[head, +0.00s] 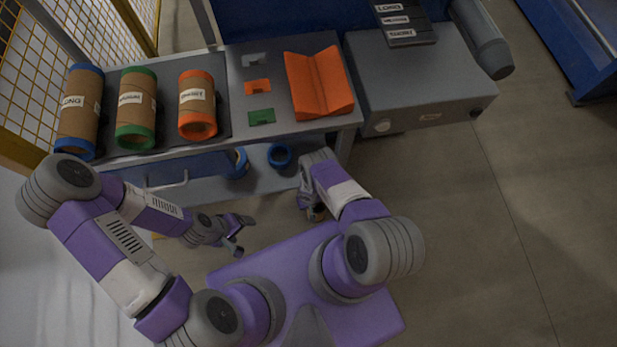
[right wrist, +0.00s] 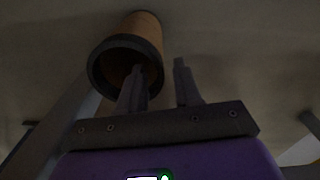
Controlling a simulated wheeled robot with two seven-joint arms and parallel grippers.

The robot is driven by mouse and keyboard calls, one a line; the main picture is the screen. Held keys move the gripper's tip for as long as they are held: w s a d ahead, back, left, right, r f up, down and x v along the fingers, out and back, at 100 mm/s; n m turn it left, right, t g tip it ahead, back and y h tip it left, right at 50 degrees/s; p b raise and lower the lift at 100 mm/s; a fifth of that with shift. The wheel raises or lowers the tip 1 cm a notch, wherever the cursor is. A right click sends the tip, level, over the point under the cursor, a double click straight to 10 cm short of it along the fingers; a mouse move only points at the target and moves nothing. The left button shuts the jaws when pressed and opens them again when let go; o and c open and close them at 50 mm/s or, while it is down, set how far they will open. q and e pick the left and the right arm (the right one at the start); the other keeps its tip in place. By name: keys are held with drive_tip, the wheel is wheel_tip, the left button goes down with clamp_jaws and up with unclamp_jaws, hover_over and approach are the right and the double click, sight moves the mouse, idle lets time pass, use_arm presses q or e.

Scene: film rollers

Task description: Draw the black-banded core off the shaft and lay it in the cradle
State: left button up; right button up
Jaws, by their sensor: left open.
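A brown core (right wrist: 145,28) with a dark, seemingly black band at its near end shows in the right wrist view, its open mouth facing the camera. My right gripper (right wrist: 160,75) has its fingers apart; one overlaps the core's mouth, the other is right of its rim. I cannot tell whether they touch it. In the head view my right gripper (head: 312,212) is low in front of the bench, mostly hidden by its arm. My left gripper (head: 243,232) is open and empty in front of the bench. The orange V-shaped cradle (head: 318,82) is empty on the bench. A grey shaft (head: 482,38) shows bare at the upper right.
Small grey, orange and green pieces lie beside the cradle. Blue rings (head: 279,155) are on the lower shelf. A grey machine box (head: 425,85) is at right; the floor there is clear.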

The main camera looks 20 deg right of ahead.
wheel_tip(320, 180, down, 3)
drive_tip(key=shift+f+b, duration=0.1)
drive_tip(key=shift+b, duration=0.95)
clamp_jaws()
